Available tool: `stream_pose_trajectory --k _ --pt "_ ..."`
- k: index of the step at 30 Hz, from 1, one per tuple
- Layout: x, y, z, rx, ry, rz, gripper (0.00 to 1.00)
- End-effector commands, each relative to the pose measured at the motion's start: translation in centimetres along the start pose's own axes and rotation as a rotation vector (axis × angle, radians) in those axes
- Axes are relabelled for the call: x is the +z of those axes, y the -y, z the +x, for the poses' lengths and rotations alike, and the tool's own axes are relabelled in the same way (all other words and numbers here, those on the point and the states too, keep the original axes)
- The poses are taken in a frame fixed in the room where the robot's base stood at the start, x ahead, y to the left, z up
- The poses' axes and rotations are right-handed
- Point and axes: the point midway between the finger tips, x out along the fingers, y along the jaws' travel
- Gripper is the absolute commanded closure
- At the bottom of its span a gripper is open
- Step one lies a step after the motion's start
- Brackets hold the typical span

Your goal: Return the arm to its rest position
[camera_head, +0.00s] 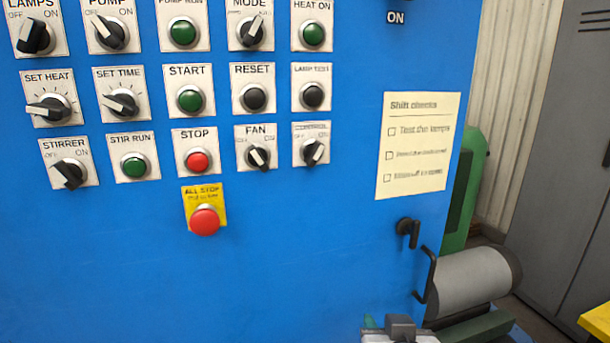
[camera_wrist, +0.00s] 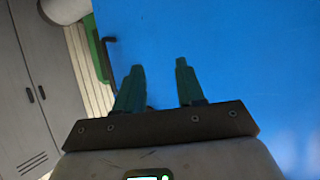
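My gripper (camera_wrist: 159,68) shows in the wrist view with its two dark green fingers apart and nothing between them. Behind the fingers is the plain blue face of the cabinet (camera_wrist: 240,60). In the head view, part of my arm shows at the bottom edge, right of centre, in front of the blue cabinet (camera_head: 110,270). Most of the arm is out of the picture, so its full pose cannot be told.
The cabinet carries rows of knobs and buttons, with a red all-stop button (camera_head: 204,221) below. A paper note (camera_head: 417,145) hangs at right. A black handle (camera_head: 409,232), a grey cylinder (camera_head: 472,282) and a grey locker (camera_head: 560,150) stand right. A yellow edge (camera_head: 598,322) shows bottom right.

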Motion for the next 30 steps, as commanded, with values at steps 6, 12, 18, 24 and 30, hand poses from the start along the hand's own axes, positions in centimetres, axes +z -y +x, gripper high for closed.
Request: stream_pose_trajectory --k 6,12,18,24,30 --pt "12.9 -8.7 -0.1 0.073 0.328 -0.078 0.62" --pt "24.6 -14.6 -4.4 0.079 0.639 -0.097 0.62" --pt "33.4 -17.2 -10.6 0.039 0.89 -0.072 0.62" --pt "37.0 -17.5 -13.9 0.002 0.998 -0.052 0.62" --pt "37.3 -17.5 -14.2 -0.002 1.008 -0.051 0.62"
